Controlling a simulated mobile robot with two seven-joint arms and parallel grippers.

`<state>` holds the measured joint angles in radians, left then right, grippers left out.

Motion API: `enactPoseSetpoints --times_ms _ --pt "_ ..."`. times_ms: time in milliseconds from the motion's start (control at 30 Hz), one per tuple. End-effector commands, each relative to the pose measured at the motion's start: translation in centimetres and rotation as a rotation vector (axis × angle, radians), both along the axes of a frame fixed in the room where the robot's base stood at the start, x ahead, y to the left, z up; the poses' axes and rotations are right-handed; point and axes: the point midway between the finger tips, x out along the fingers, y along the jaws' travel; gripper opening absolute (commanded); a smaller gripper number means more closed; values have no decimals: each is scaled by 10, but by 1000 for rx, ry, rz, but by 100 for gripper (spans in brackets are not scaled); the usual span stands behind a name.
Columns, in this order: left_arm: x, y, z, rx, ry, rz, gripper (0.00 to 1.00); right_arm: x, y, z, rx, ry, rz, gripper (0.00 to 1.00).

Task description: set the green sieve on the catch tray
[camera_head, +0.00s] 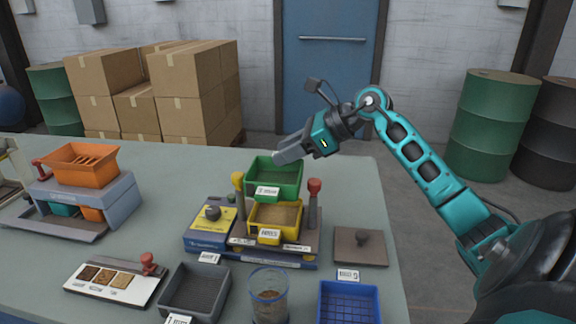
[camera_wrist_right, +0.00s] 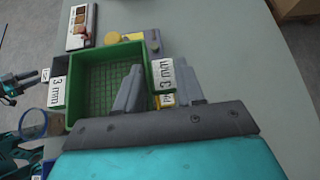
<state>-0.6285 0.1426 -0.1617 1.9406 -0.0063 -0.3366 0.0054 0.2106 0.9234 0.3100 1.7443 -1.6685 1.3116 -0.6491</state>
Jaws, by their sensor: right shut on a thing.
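The green sieve (camera_head: 273,178), with a white 3 mm label, is level above a yellow tray (camera_head: 275,216) holding tan material. My right gripper (camera_head: 284,156) is shut on the sieve's far wall, and its fingers (camera_wrist_right: 158,90) straddle that wall in the wrist view. The sieve's mesh floor (camera_wrist_right: 100,85) looks empty. The yellow tray sits on the machine between a yellow-topped and a red-topped post. I cannot tell whether it is the catch tray, or whether the sieve touches it. A teal and black part (camera_wrist_right: 14,86) at the wrist view's left may be my left gripper; its jaws are unclear.
A grey tray (camera_head: 195,292), a clear beaker (camera_head: 268,296) and a blue sieve (camera_head: 349,304) stand in front. A dark knobbed plate (camera_head: 361,247) lies right of the machine. An orange hopper (camera_head: 80,163) stands left. The table behind the machine is clear.

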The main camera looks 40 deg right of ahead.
Motion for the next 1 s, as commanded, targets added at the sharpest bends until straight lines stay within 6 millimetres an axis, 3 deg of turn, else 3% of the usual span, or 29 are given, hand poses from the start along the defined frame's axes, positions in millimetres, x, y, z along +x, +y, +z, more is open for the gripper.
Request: enactPoseSetpoints --times_ms 200,967,1000 --pt "0 0 -1 1 -1 -1 43 0 1 -33 4 3 0 0" --pt "3 -5 -11 -7 -1 -8 43 -1 1 -52 -1 13 4 0" --pt "3 -5 -11 -8 -1 -9 43 -1 2 -53 -2 16 6 40"
